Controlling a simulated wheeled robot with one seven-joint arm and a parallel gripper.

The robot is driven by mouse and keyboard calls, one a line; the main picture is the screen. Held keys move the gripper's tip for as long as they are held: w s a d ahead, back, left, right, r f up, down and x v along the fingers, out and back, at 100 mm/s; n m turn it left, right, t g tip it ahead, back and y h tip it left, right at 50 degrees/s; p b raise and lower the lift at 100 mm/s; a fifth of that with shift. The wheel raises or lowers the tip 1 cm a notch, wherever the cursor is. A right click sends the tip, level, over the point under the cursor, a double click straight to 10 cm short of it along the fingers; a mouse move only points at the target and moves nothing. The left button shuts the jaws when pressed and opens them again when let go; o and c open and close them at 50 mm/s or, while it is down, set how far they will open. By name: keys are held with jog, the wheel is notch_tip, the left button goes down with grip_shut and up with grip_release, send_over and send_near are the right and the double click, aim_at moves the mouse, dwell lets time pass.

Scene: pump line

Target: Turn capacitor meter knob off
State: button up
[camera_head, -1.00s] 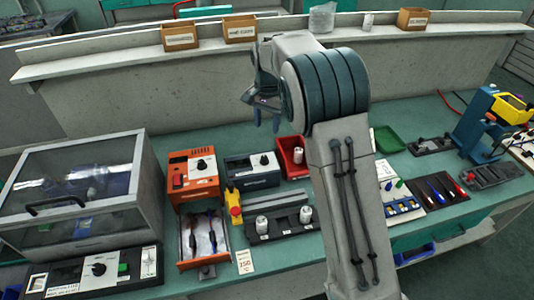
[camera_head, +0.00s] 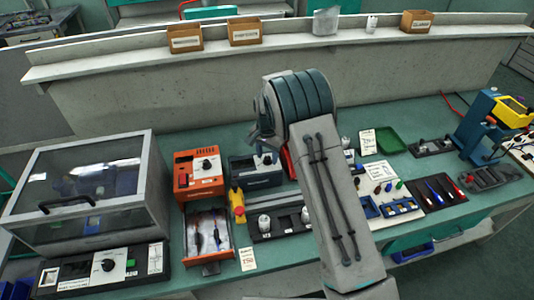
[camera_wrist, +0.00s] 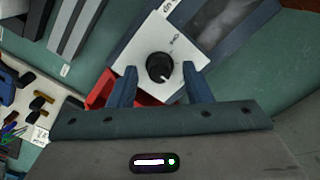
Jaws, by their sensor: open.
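A dark blue-grey meter box (camera_head: 257,181) stands mid-bench in the head view, partly covered by my arm. I take it as the capacitor meter; no name on it is readable. In the wrist view its white panel (camera_wrist: 139,45) carries a round black knob (camera_wrist: 160,66) with a pale pointer mark toward the lower right. Small print sits beside the knob. My gripper (camera_wrist: 161,84) is open and empty, with one blue finger on each side of the knob in the picture. The fingers look apart from the knob; their height above the panel is unclear.
An orange device (camera_head: 198,174) with its own knob and open drawer stands to the left. A red bin (camera_wrist: 102,88) lies close to the meter. A clear-lidded case (camera_head: 85,190) fills the far left.

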jog(key=shift+f, duration=0.35)
grip_shut()
